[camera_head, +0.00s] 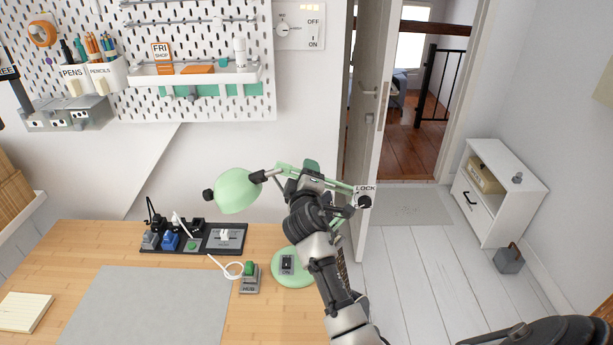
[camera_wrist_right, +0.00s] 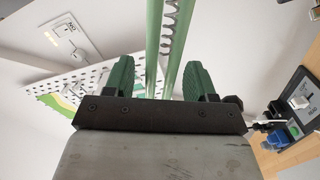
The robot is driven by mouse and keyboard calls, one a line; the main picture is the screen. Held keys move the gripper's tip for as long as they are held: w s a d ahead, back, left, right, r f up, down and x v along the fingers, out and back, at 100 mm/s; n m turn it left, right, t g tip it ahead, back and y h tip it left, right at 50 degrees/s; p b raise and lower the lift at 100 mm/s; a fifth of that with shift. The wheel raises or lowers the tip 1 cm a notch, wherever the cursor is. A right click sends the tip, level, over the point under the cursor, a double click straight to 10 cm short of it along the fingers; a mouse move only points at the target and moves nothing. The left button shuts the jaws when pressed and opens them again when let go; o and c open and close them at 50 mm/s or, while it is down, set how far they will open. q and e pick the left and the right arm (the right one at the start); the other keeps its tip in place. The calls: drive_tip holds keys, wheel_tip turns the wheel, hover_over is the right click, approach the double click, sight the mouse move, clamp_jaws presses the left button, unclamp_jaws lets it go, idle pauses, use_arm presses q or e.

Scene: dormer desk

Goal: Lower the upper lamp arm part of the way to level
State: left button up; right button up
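The green desk lamp has a round shade (camera_head: 237,191) at left and a round base (camera_head: 287,266) on the desk. Its upper arm (camera_head: 333,185) runs from the shade to the elbow joint, where a dark knob (camera_head: 364,201) sits under a LOCK label. My right gripper (camera_head: 300,170) is at the upper arm, near its shade end. In the wrist view, the upper arm's two green bars (camera_wrist_right: 154,45) and a spring pass between the fingers of my right gripper (camera_wrist_right: 160,80). The fingers stand apart, with a gap on the left side. My own arm hides the lower lamp arm partly. My left gripper is out of view.
On the desk are a dark organizer strip (camera_head: 165,246), a HUB box (camera_head: 249,284), a grey mat (camera_head: 150,308) and a notepad (camera_head: 25,311). A pegboard (camera_head: 130,95) hangs behind. An open door (camera_head: 372,110) and white cabinet (camera_head: 515,205) stand at right.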

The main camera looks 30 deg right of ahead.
drive_tip(key=b+v, duration=0.2)
drive_tip(key=v, duration=0.9)
drive_tip(key=shift+d+f, duration=0.1)
drive_tip(key=shift+d, duration=0.05)
idle(0.3)
drive_tip(key=s+a+f+m+g+y, duration=0.25)
drive_tip(key=s+f+g+y, duration=0.2)
drive_tip(key=s+f, duration=0.6)
drive_tip(key=s+a+f+m+g+y, duration=0.1)
drive_tip(key=s+a+f+g+y, duration=0.25)
drive_tip(key=s, duration=0.55)
drive_tip(key=s+a+f+m+g+y, duration=0.2)
drive_tip(key=s+a+f+g, duration=0.15)
drive_tip(key=s, duration=0.55)
wheel_tip(320, 180, down, 27)
drive_tip(key=s+g, duration=0.1)
drive_tip(key=g, duration=0.1)
drive_tip(key=s+d+f, duration=0.3)
drive_tip(key=s+f, duration=1.2)
drive_tip(key=s, duration=0.1)
drive_tip(key=shift+d+n+g, duration=0.25)
drive_tip(key=shift+n+g, duration=0.1)
